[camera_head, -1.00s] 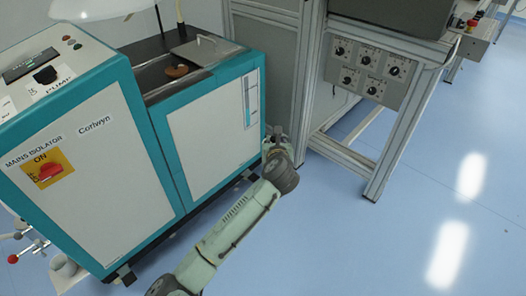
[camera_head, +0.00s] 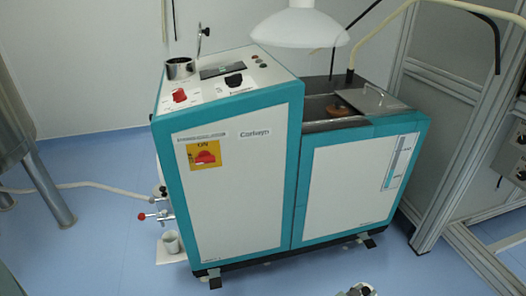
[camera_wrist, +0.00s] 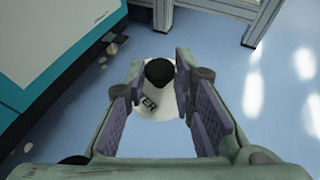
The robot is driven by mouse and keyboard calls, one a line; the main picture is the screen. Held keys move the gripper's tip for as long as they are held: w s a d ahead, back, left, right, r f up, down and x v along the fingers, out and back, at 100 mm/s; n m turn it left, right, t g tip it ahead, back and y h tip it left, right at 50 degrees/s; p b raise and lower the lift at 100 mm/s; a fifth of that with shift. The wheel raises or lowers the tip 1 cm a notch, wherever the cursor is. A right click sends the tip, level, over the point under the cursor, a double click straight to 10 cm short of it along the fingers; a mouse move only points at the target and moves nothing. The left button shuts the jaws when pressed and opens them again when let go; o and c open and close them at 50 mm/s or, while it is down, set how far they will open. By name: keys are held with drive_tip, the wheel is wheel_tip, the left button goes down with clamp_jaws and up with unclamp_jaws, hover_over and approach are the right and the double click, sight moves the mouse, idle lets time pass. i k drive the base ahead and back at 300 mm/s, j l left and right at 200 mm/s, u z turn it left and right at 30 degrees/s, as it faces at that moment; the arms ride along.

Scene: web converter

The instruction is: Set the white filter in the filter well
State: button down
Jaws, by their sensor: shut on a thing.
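The white filter (camera_wrist: 170,108) shows in the wrist view as a white round piece with a black knob and a partly visible label ending in "ER". My gripper (camera_wrist: 160,72) is shut on it, with a purple pad on either side, above the blue floor. The filter is not seen in the head view. An open steel cylinder (camera_head: 181,68) stands on the top left of the teal and white machine (camera_head: 240,190); its inside looks dark. I cannot tell if it is the filter well.
An open tank (camera_head: 325,112) with a copper-coloured float and a partly slid lid (camera_head: 370,99) is at the machine's right. A white lamp shade (camera_head: 300,28) hangs above. A grey cup (camera_head: 172,242) stands below red-handled valves. A metal frame (camera_head: 455,110) stands right.

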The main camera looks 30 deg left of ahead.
sight(181, 72)
drive_tip(key=k+j+u, duration=0.2)
drive_tip(key=j, duration=0.25)
drive_tip(key=k+j+u, duration=0.2)
drive_tip(key=j, duration=0.25)
drive_tip(key=j+u, duration=0.2)
drive_tip(key=j, duration=0.25)
drive_tip(key=k+j+u, duration=0.2)
drive_tip(key=j, duration=0.3)
drive_tip(key=i, duration=0.1)
